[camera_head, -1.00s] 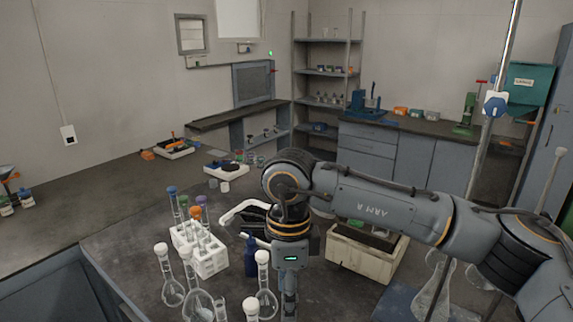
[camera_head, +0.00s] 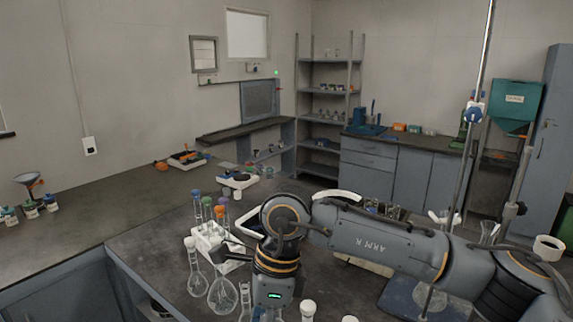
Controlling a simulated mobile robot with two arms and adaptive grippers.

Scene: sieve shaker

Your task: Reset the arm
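My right arm (camera_head: 385,240) comes in from the right and reaches left across the dark bench. Its elbow-like joint (camera_head: 285,215) is bent and the wrist points down, with a green light on it. My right gripper (camera_head: 266,313) is at the bottom edge of the picture, mostly cut off, so its fingers cannot be made out. My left arm and gripper are not in view. A white tube rack (camera_head: 212,238) with colour-capped tubes stands just left of the wrist. Glass flasks (camera_head: 222,295) with white stoppers stand in front of the rack, close to the wrist.
A metal stand rod (camera_head: 482,90) rises at the right behind my arm. A pale box (camera_head: 370,265) is partly hidden behind the arm. A scale (camera_head: 238,180) sits on the bench farther back. The side counter (camera_head: 120,200) at left is largely clear.

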